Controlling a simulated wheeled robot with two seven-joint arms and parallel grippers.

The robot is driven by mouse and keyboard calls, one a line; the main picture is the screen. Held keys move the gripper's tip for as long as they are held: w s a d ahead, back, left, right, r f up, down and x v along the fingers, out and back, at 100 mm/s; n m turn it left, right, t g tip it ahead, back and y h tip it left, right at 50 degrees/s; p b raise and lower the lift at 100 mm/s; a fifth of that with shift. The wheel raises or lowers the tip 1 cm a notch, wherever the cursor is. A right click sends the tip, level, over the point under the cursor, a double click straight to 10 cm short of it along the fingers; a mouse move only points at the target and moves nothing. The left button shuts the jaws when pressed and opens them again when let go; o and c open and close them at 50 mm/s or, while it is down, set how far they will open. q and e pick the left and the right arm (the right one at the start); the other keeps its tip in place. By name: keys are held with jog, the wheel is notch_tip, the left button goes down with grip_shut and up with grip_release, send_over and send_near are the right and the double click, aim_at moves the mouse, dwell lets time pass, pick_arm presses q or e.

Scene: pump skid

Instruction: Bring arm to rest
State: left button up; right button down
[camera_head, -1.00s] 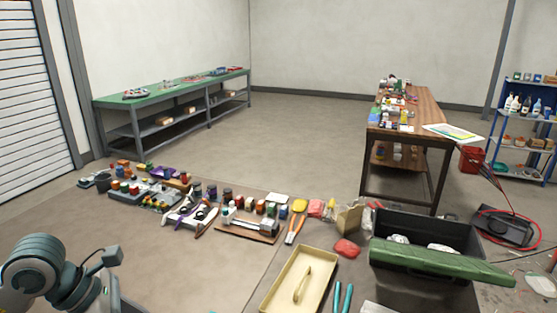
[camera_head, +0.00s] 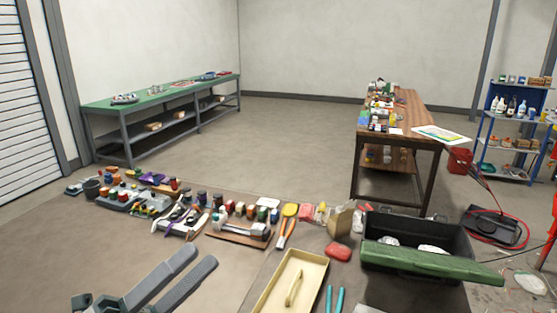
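My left gripper (camera_head: 202,257) comes in at the bottom left, its two long grey fingers pointing up and to the right. A gap shows between the fingers, and nothing is seen between them. It is in front of the rows of small items on the floor-level surface, apart from them as far as I can see. My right gripper is not in view.
A cream tray (camera_head: 264,307) and an open dark toolbox (camera_head: 418,262) with a green lid are at the bottom right. Jars and tools lie across the middle. A green bench (camera_head: 150,101) and a wooden table (camera_head: 421,142) stand farther back, with clear floor between.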

pick_arm(q)
jog(key=w+a+f+n+t+y, duration=0.3)
jog(key=a+f+n+y, duration=0.45)
jog(key=n+y, duration=0.35)
jog(key=w+a+f+n+t+y, duration=0.3)
jog(key=a+f+n+y, duration=0.3)
jog(key=f+n+y, duration=0.55)
jog(key=s+a+f+n+g, duration=0.1)
jog(key=s+f+n+g, duration=0.2)
jog(key=f, duration=0.3)
jog(key=s+a+f+n+g, duration=0.1)
jog(key=s+f+n+g, duration=0.2)
jog(key=f, duration=0.4)
jog(key=s+d+f+n+g+h, duration=0.1)
jog(key=s+d+f+g, duration=0.2)
jog(key=s+f+g, duration=0.35)
jog(key=s+d+f+n+g+h, duration=0.1)
jog(key=s+d+f+g, duration=0.2)
jog(key=s+f, duration=0.65)
jog(key=s+f+g+b, duration=0.1)
jog(key=s+f, duration=0.1)
jog(key=f, duration=1.2)
jog(key=s+f+b, duration=0.1)
jog(key=s+f, duration=0.1)
jog(key=f, duration=1.2)
jog(key=s+a+f+g+b, duration=0.1)
jog(key=s+a+f, duration=0.2)
jog(key=s+f, duration=1.5)
jog(key=shift+f, duration=0.45)
